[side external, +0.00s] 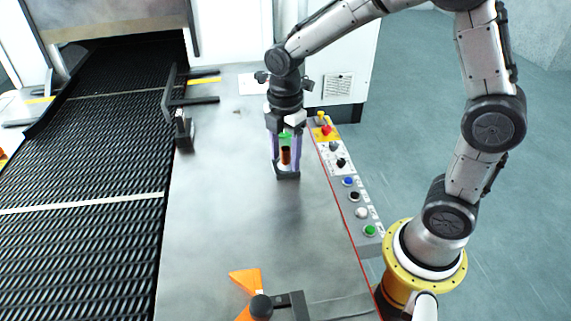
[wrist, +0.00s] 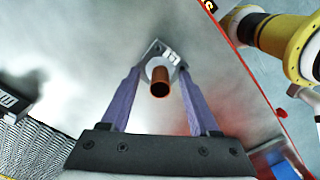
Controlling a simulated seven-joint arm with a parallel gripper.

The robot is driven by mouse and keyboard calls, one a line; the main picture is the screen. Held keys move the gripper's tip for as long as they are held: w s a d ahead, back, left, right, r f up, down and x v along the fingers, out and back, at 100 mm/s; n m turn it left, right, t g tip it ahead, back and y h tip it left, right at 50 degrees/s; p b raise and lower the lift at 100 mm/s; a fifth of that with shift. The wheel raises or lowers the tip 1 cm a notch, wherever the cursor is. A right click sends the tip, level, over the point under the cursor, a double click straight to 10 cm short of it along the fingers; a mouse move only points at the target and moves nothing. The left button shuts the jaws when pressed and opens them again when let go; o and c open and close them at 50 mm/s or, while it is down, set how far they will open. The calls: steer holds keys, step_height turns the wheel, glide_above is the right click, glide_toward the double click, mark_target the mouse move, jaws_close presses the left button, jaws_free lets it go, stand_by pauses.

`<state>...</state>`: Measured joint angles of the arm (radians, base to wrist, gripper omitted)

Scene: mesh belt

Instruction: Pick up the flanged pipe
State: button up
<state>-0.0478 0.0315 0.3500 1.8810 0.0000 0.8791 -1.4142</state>
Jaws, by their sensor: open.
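The flanged pipe (side external: 285,156) is a copper-brown tube with a pale round flange. It stands upright on the metal table, low between the fingers of my gripper (side external: 285,164). In the wrist view the pipe (wrist: 160,87) shows its open end towards the camera, with the white flange behind it. The two purple fingers of my gripper (wrist: 158,68) lie on either side of the pipe, with the flange between the fingertips. The gripper is open; whether a fingertip touches the flange I cannot tell. A small dark block (side external: 287,175) is at the pipe's foot.
A black mesh belt (side external: 85,200) runs along the left. A button panel (side external: 355,195) lines the table's right edge. A dark bracket (side external: 183,130) stands by the belt, and orange pieces (side external: 246,280) lie at the front. The table (side external: 220,205) is clear around the pipe.

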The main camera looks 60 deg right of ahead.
jaws_close()
steer(key=shift+r, duration=0.1)
stand_by(1.3)
